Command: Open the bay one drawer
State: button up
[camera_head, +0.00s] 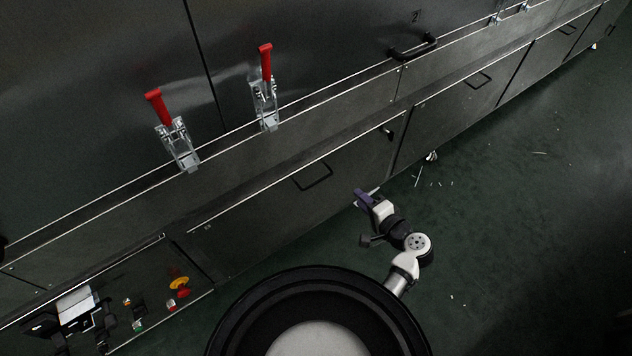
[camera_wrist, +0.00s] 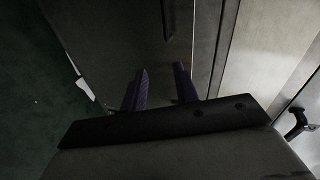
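A low dark grey drawer front (camera_head: 345,165) with a black bar handle (camera_head: 313,177) is set in the lower row of the dryer. It looks shut, and I cannot read its bay number. My gripper (camera_head: 363,197) is in front of this drawer's lower right part, right of and below the handle, and apart from it. In the wrist view, the two purple fingers of my gripper (camera_wrist: 160,69) are spread with nothing between them. A dark bar, apparently the handle (camera_wrist: 167,20), lies beyond the fingertips, near the top edge.
Two clamps with red levers (camera_head: 265,62) (camera_head: 154,107) are on the upper panels. More drawer fronts (camera_head: 470,95) continue to the right. A control panel with a yellow and red emergency stop (camera_head: 180,285) is at lower left. Green floor (camera_head: 500,230) is mostly clear, with small white scraps.

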jog(key=s+a+y, duration=0.1)
jog(key=s+a, duration=0.2)
jog(key=p+x, duration=0.1)
jog(key=x, duration=1.2)
jog(key=shift+w+a+r+m+t, duration=0.15)
jog(key=shift+a+r+m+t, duration=0.15)
jog(key=shift+a+m, duration=0.1)
grip_shut()
